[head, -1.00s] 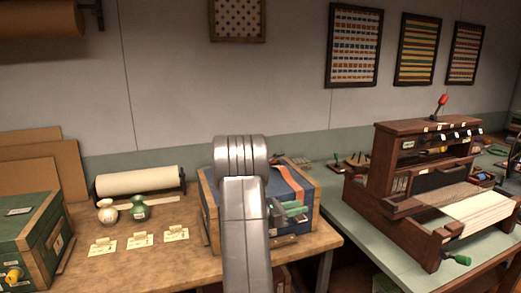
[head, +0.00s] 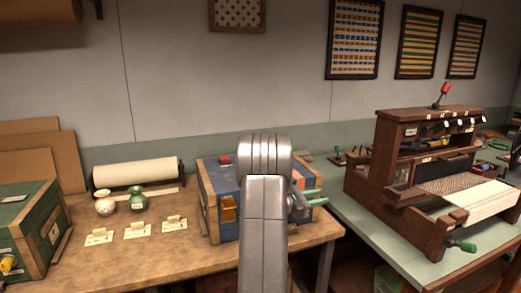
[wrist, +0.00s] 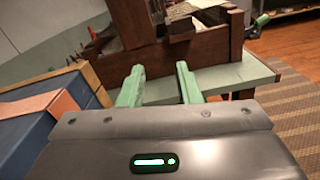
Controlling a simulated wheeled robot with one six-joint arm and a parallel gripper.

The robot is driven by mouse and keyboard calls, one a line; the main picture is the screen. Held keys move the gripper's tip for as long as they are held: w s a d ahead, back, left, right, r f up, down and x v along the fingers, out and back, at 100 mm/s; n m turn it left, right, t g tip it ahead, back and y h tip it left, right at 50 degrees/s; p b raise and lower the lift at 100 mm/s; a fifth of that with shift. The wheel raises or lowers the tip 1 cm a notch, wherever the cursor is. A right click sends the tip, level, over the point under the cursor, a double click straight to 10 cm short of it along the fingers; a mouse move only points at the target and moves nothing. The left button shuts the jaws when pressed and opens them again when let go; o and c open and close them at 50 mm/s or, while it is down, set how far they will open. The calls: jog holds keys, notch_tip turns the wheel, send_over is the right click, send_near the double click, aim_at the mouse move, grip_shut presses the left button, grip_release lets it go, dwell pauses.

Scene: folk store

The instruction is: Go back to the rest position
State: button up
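My gripper (wrist: 160,88) is open and empty; its two green fingers stand apart in the wrist view, with nothing between them. In the head view the gripper (head: 312,198) shows to the right of my grey arm, at the right side of the blue wood-edged chest (head: 220,185). In the wrist view the blue chest (wrist: 20,140) lies to the left of the fingers. My arm hides the middle of the chest in the head view.
A wooden loom (head: 400,195) stands on the green table at right. On the wooden bench are two small vases (head: 136,198), several paper cards (head: 138,231), a white roll (head: 135,172) and a green chest (head: 25,230) at left. Bare benchtop lies in front of the cards.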

jog(key=f+m+b, duration=0.1)
jog(key=b, duration=0.2)
jog(key=f+m+b, duration=0.2)
jog(key=b, duration=0.2)
jog(key=shift+w+a+f, duration=0.15)
jog(key=shift+w+f, duration=0.05)
jog(key=shift+w, duration=0.15)
jog(key=shift+r+m, duration=0.1)
jog(key=shift+m, duration=0.2)
